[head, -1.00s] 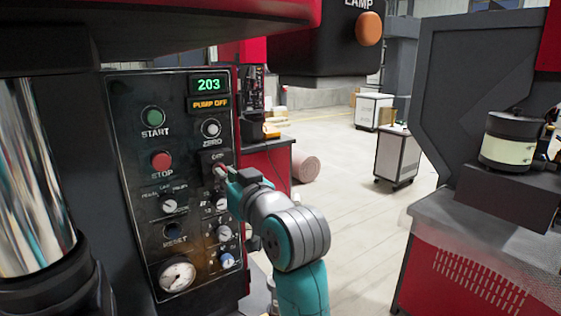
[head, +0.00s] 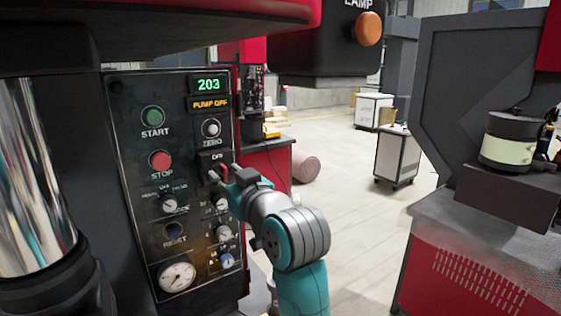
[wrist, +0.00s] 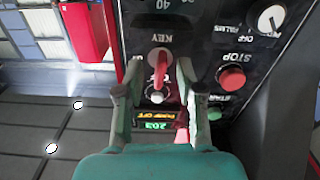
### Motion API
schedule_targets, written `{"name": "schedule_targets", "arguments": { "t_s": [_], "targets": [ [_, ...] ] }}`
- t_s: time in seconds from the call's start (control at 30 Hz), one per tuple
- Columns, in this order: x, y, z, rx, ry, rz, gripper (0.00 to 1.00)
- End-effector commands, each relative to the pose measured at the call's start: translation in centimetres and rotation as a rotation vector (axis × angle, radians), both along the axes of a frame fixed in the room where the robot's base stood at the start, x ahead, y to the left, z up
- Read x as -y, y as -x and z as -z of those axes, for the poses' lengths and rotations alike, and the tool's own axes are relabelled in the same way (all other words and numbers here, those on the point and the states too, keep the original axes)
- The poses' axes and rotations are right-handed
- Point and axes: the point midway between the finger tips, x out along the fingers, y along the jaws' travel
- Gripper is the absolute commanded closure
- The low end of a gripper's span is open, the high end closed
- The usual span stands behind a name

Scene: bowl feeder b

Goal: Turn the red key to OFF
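The red key (head: 224,169) sits in the dark control panel (head: 131,100), just under a small label that seems to read OFF. In the wrist view, which shows the panel upside down, the key (wrist: 160,59) stands roughly upright by the word KEY. I cannot tell its exact setting. My gripper (head: 226,173) is at the panel with its fingers apart. In the wrist view my gripper (wrist: 158,72) has one finger on each side of the key, with visible gaps. The keyswitch base is partly hidden by the fingers in the head view.
The panel also has a green START button (head: 152,116), a red STOP button (head: 160,160), a ZERO knob (head: 211,128), a gauge (head: 177,277) and several small knobs close below my gripper. The display (head: 209,85) reads 203, above PUMP OFF.

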Motion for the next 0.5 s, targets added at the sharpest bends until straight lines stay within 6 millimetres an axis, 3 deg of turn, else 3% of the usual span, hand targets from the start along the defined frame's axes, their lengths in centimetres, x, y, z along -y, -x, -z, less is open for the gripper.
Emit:
{"name": "schedule_targets", "arguments": {
  "t_s": [0.17, 0.5],
  "targets": [
    [0.2, 0.3, 0.0, 0.000, 0.000, 0.000, 0.63],
    [1.8, 2.6, 0.1, 0.000, -0.001, 0.000, 0.63]
  ]
}}
